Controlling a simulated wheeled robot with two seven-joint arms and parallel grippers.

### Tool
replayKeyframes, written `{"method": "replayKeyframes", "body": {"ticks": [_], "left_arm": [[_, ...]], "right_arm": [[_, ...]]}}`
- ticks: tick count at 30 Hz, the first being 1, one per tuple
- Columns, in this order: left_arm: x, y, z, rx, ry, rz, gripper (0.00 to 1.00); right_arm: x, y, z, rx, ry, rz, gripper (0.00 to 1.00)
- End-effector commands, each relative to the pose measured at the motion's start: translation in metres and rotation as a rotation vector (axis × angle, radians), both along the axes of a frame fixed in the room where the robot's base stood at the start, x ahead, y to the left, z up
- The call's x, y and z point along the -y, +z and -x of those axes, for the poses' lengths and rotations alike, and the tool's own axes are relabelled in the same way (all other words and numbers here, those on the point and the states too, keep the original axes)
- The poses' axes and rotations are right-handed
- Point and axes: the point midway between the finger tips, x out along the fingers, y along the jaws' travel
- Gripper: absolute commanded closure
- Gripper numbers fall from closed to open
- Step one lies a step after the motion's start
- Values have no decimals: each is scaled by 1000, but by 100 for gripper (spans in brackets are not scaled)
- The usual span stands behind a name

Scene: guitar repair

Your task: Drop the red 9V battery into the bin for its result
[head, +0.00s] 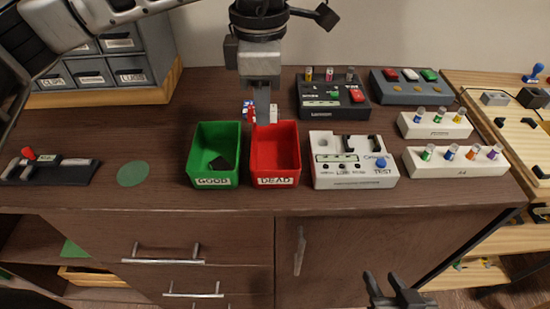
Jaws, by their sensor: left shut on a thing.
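My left gripper (261,108) points down just behind the two bins, near the gap between them. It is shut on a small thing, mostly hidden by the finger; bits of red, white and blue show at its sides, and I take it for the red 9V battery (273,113). The green bin (202,139), labelled GOOD, holds a dark object. The red bin (275,182), labelled DEAD, stands touching or nearly touching it on the right and looks empty. The white tester (353,180), marked TEST, stands right of the red bin. My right gripper (393,287) is open and empty, low in front of the cabinet.
A black box (315,111) and a grey tray (408,88) with coloured blocks stand behind the tester. White racks (457,165) hold small coloured parts at right. A black holder (50,172) and grey drawers (90,82) are at left. The bench around a green disc (132,173) is clear.

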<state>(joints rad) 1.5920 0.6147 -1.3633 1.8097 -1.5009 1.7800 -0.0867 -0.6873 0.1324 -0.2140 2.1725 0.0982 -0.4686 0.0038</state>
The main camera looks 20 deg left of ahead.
Motion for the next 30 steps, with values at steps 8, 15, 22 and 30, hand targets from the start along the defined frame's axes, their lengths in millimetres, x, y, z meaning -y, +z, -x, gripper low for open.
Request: {"method": "replayKeyframes", "body": {"ticks": [8,15,22,30], "left_arm": [[0,1,0,0,0,0,51],[0,4,0,1,1,1,51],[0,40,-1,6,1,2,51],[1,107,0,3,0,2,51]], "right_arm": [[1,-1,1,-3,-1,0,64],[1,-1,2,-3,-1,2,64],[1,-1,1,-3,-1,2,64],[1,0,2,-3,-1,3,64]]}}
